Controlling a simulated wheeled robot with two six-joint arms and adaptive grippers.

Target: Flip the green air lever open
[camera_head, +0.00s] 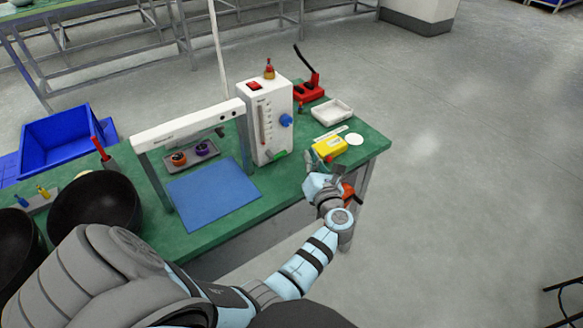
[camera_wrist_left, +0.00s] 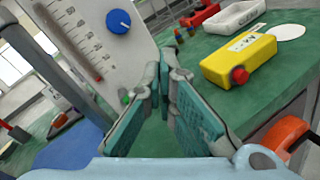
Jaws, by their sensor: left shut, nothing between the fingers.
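The green air lever (camera_head: 279,154) shows as a small green piece low on the front of the white flow-meter box (camera_head: 264,122). In the left wrist view only a small green bit (camera_wrist_left: 126,97) shows beside my fingers; the rest of it is hidden. My left gripper (camera_head: 315,164) is at the table's front edge, to the right of the lever and apart from it in the head view. Its fingertips (camera_wrist_left: 166,68) are together with nothing between them. The white box (camera_wrist_left: 90,38) with its blue knob (camera_wrist_left: 118,21) stands beyond the fingers. My right gripper is not in view.
A yellow box (camera_head: 329,147) with a red button lies just beyond my gripper. An orange-red handle (camera_head: 349,192) is at the table's front edge. A white tray (camera_head: 331,112) and red tool (camera_head: 309,88) are farther back. A blue mat (camera_head: 213,195) lies left.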

